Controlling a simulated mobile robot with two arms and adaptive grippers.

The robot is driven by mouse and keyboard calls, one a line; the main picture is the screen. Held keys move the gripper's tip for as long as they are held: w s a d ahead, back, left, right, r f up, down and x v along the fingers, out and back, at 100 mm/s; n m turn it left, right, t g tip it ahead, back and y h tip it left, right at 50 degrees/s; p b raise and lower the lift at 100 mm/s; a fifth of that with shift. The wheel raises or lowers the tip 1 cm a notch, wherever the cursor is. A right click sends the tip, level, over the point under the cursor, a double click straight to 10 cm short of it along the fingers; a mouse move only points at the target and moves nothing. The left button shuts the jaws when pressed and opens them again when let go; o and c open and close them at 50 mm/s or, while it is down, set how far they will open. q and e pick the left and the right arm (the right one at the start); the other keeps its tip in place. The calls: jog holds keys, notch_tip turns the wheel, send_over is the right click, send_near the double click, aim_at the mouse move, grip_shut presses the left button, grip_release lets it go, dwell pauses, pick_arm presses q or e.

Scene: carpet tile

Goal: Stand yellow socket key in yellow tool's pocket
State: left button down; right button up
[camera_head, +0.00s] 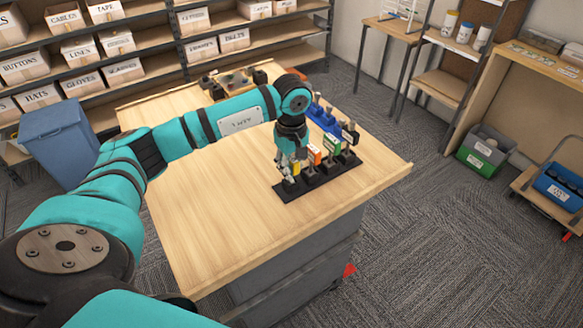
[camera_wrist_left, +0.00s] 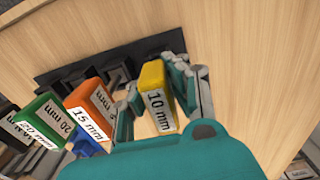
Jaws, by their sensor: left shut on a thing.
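A yellow socket key marked 10 mm (camera_wrist_left: 155,88) is between the fingers of my left gripper (camera_head: 288,168); in the head view it is a small yellow patch (camera_head: 295,169). The gripper is shut on it, pointing down over the left end of a black rack (camera_head: 287,193). I cannot tell whether the key's lower end is inside a pocket, as the fingers and handle hide it. An orange key marked 15 mm (camera_head: 314,155) and a green key marked 20 mm (camera_head: 331,147) stand in the rack beside it, with a dark-handled one (camera_head: 349,133) farther right. My right gripper is not in view.
Blue items (camera_head: 323,119) lie behind the rack, and a wooden tool board (camera_head: 234,82) is at the table's far end. The wooden table (camera_head: 205,215) is clear left of the rack. A blue bin (camera_head: 58,145) stands off its left side.

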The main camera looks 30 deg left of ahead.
pick_arm(q)
jog(key=c, duration=1.3)
grip_release()
jog(key=shift+o, duration=0.2)
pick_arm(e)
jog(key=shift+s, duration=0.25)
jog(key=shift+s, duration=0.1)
pick_arm(q)
notch_tip(320, 180, up, 12)
jog(key=shift+s, duration=0.1)
